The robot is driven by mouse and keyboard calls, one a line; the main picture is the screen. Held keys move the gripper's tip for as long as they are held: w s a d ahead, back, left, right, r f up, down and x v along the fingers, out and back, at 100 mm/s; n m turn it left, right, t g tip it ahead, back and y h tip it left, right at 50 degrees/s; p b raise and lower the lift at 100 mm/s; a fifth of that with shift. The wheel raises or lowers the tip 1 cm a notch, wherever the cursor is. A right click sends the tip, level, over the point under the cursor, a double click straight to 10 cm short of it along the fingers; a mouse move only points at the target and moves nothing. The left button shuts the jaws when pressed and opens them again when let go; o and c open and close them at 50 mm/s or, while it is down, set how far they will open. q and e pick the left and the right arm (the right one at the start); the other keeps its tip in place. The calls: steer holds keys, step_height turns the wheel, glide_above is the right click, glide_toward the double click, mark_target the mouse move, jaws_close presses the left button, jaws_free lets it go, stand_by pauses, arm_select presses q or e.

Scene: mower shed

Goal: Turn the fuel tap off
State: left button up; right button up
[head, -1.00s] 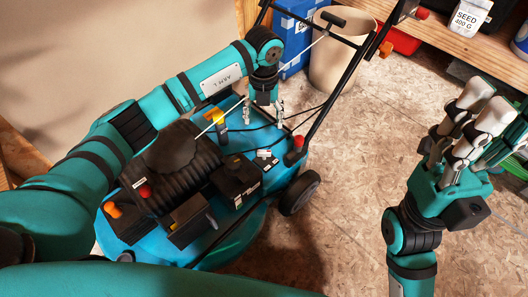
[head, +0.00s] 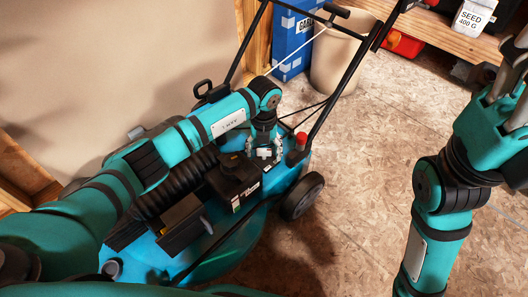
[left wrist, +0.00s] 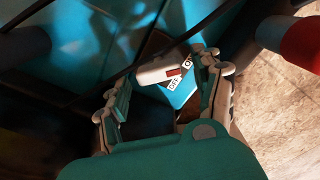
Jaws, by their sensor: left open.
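The fuel tap (left wrist: 158,73) is a small white lever with a red mark on the blue mower deck. In the left wrist view, the OFF label (left wrist: 175,84) lies just below its right part and the ON label (left wrist: 188,62) is by its right end. In the head view the tap (head: 263,154) shows between the fingers of my left gripper (head: 263,156). That gripper points down, open, with one finger on each side of the tap (left wrist: 158,80); I cannot tell whether they touch it. My right gripper (head: 508,75) is away at the right, its fingers partly cut off.
The teal mower (head: 235,240) has a black engine, a red cap (head: 301,139) close right of my left gripper and handle bars rising behind. A beige bin (head: 337,65) and blue box (head: 291,45) stand at the back. The floor (head: 370,130) right of the mower is free.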

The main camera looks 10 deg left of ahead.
arm_select(q)
steer(key=c, duration=1.2)
